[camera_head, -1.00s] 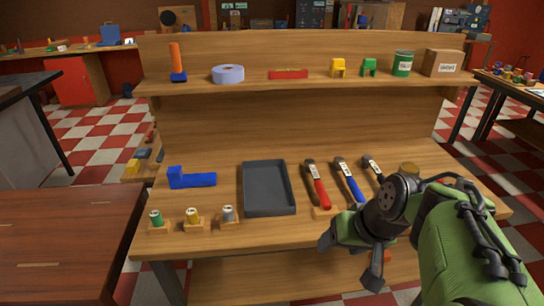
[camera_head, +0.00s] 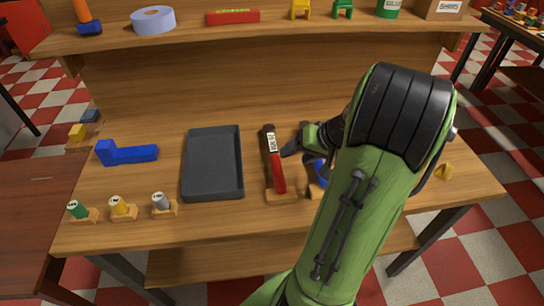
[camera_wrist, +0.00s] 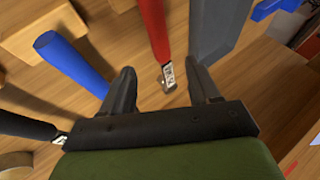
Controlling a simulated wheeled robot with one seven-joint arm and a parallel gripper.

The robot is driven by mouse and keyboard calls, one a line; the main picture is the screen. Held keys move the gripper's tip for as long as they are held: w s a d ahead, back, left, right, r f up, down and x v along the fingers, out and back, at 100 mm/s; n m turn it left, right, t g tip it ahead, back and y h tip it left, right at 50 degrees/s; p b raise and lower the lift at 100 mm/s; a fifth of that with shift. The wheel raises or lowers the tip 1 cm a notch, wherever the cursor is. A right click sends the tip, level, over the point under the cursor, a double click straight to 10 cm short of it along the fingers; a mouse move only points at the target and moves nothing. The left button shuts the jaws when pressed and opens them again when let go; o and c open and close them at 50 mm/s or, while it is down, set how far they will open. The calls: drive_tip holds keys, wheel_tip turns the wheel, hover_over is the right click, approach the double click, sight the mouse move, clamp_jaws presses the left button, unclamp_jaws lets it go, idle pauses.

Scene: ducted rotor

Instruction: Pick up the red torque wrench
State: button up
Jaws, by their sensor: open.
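The red torque wrench (camera_head: 274,165) has a red handle, a black upper end and a white label. Its handle end rests on a small wooden block on the workbench, just right of the grey tray. In the wrist view its red handle (camera_wrist: 153,25) and label show between my fingers in the picture; I cannot tell the height gap. My gripper (camera_wrist: 160,72) is open and empty, pointing down. In the head view my gripper (camera_head: 288,152) is at the red wrench's right side, partly hidden by my forearm.
A blue wrench (camera_head: 317,173) lies close on the right, partly hidden by my arm. The grey tray (camera_head: 188,180) is empty. A blue angled piece (camera_head: 128,153) and small cylinders on blocks (camera_head: 160,203) are further left. An upper shelf (camera_head: 250,28) holds several items.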

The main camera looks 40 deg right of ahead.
sight(279, 164)
drive_tip(key=x, duration=0.3)
drive_tip(key=shift+w+f+b, duration=0.1)
drive_tip(key=shift+f+b, duration=0.25)
drive_tip(key=b+x, duration=0.2)
drive_tip(key=x, duration=0.3)
drive_tip(key=shift+w+a+f, duration=0.15)
drive_tip(key=shift+w+f, duration=0.05)
drive_tip(key=shift+r, duration=0.1)
clamp_jaws()
